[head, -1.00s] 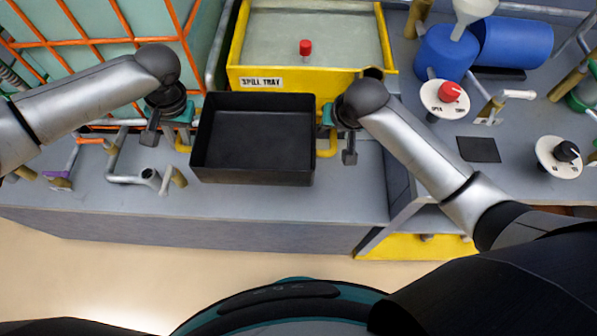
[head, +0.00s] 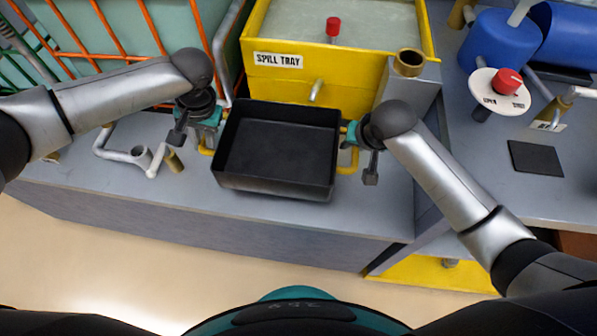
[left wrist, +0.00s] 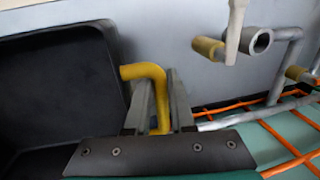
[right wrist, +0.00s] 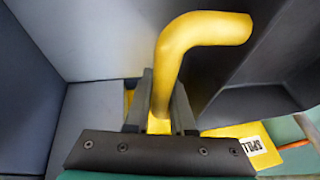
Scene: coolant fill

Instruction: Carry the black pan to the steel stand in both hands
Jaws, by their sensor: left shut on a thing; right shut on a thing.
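The black pan (head: 278,150) is an empty, roughly level rectangular tray in front of the yellow spill tray in the head view. It has a yellow handle at each side. My left gripper (head: 205,125) is shut on the left handle, which shows between its fingers in the left wrist view (left wrist: 156,90). My right gripper (head: 352,135) is shut on the right handle, seen between its fingers in the right wrist view (right wrist: 165,85). I cannot tell whether the pan touches the grey bench. I cannot make out the steel stand with certainty.
The yellow spill tray (head: 350,80) stands behind the pan, with a small spout towards it. A grey block with a brass ring (head: 408,65) is behind my right gripper. Pipes (head: 125,150) lie left of the pan. A red-knobbed dial (head: 505,85) and blue drum (head: 500,40) are right.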

